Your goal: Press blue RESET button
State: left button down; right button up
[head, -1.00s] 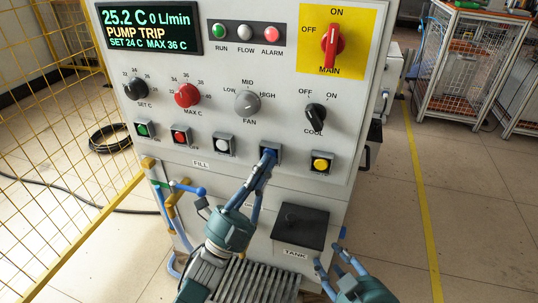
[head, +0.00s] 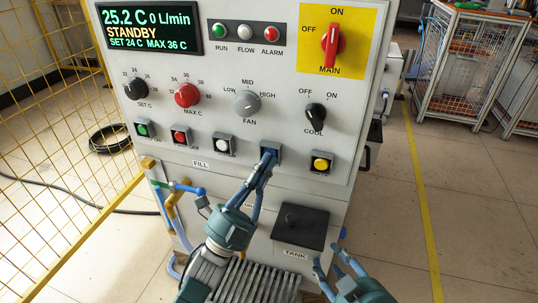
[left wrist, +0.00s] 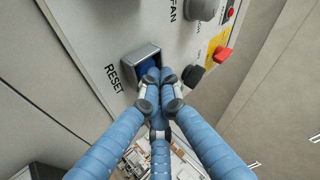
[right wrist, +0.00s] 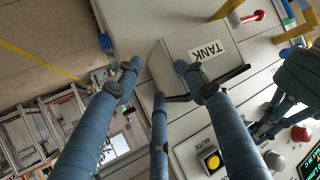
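The blue RESET button (left wrist: 147,69) sits in a square grey housing beside the RESET label in the left wrist view. It is partly hidden by my fingertips. In the head view my left gripper (head: 268,156) covers it. My left gripper (left wrist: 160,78) has its fingers closed together with the tips at the button, apparently touching it. How far the button is pushed in cannot be seen. My right gripper (head: 327,257) hangs low at the right, near the TANK lid. Its fingers are spread and empty in the right wrist view (right wrist: 158,78).
The display (head: 150,28) reads STANDBY, 25.2 C and 0 L/min. A white button (head: 223,145) and a yellow button (head: 321,162) flank the RESET button. The dark TANK lid (head: 300,226) juts out below. A yellow mesh fence (head: 60,130) stands at the left.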

pick_arm(q)
jog(key=shift+s+a+p, duration=0.2)
jog(key=shift+s+p, duration=0.1)
jog(key=shift+s, duration=0.15)
pick_arm(e)
jog(key=shift+s+d+r+g, duration=0.1)
jog(key=shift+d+r+g, duration=0.15)
jog(key=shift+d+g, duration=0.1)
pick_arm(q)
jog(key=shift+s+a, duration=0.1)
jog(key=shift+s, duration=0.2)
pick_arm(e)
jog(key=shift+s+d+f+g+h, duration=0.35)
jog(key=shift+s+f, duration=0.1)
jog(key=shift+f, duration=0.15)
jog(key=shift+s+f, duration=0.1)
jog(key=shift+f, duration=0.05)
